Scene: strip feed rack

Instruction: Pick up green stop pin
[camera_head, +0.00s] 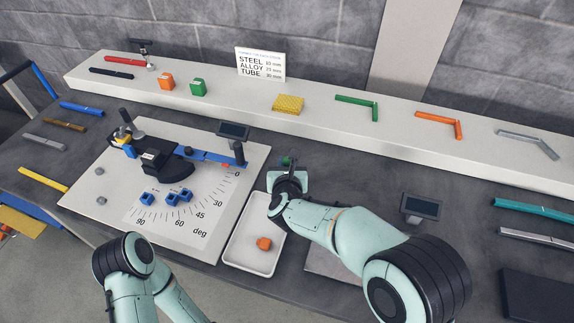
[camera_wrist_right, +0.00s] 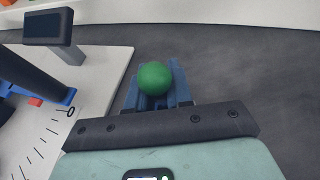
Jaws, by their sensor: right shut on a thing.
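The green stop pin (camera_wrist_right: 155,78) shows in the right wrist view as a round green knob between the two blue fingers of my right gripper (camera_wrist_right: 153,90). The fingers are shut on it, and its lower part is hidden. In the head view my right gripper (camera_head: 287,163) is just right of the white angle board, above the far end of the white tray. Only a small bit of green shows at its fingertips there. My left arm shows at the lower left of the head view, but its gripper does not.
The angle board (camera_head: 87,195) carries a blue-and-black fixture (camera_head: 168,157) and several blue blocks. A raised shelf (camera_head: 330,117) at the back holds coloured parts. A small display (camera_head: 421,206) stands to the right.

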